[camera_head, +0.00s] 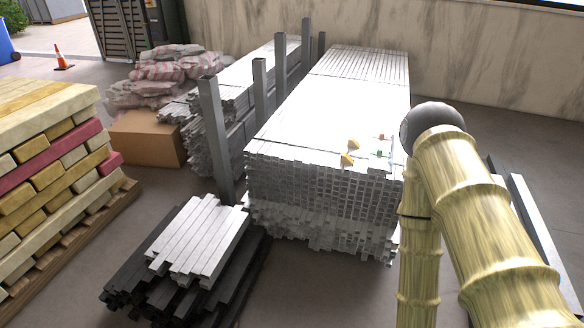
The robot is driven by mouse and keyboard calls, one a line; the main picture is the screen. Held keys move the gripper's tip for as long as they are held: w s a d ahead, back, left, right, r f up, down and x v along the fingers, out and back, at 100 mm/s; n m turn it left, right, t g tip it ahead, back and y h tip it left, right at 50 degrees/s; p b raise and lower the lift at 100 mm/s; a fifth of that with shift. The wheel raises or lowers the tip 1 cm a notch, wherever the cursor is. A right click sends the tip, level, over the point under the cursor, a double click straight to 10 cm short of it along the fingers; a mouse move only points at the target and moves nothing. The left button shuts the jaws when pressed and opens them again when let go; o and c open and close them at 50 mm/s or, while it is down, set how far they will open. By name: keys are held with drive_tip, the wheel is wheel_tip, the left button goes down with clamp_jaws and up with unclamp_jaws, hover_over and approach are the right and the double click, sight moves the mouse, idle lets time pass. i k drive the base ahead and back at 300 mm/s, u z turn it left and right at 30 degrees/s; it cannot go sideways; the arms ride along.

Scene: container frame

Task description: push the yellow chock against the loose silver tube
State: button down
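Two small yellow pieces lie on the white top of a large stack of metal tubes (345,98), near its front right. The farther yellow piece (354,144) and the nearer yellow piece (347,159) look like chocks, but they are too small to tell apart by shape. I cannot single out a loose silver tube on the pale, bright top. A large bamboo-patterned limb with a dark grey round end covers the stack's right edge. I do not see gripper fingers, so my gripper's place relative to the chocks is hidden.
Grey upright posts (213,135) line the stack's left side. A lower pile of tubes (200,236) stands front left. A cardboard box (147,138) stands behind it.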

sight(345, 159)
drive_tip(key=u, duration=0.25)
drive_tip(key=k, duration=0.5)
drive_tip(key=z, duration=0.85)
drive_tip(key=i, duration=0.8)
drive_tip(key=z, duration=0.4)
drive_tip(key=i, duration=0.95)
drive_tip(key=u, duration=0.45)
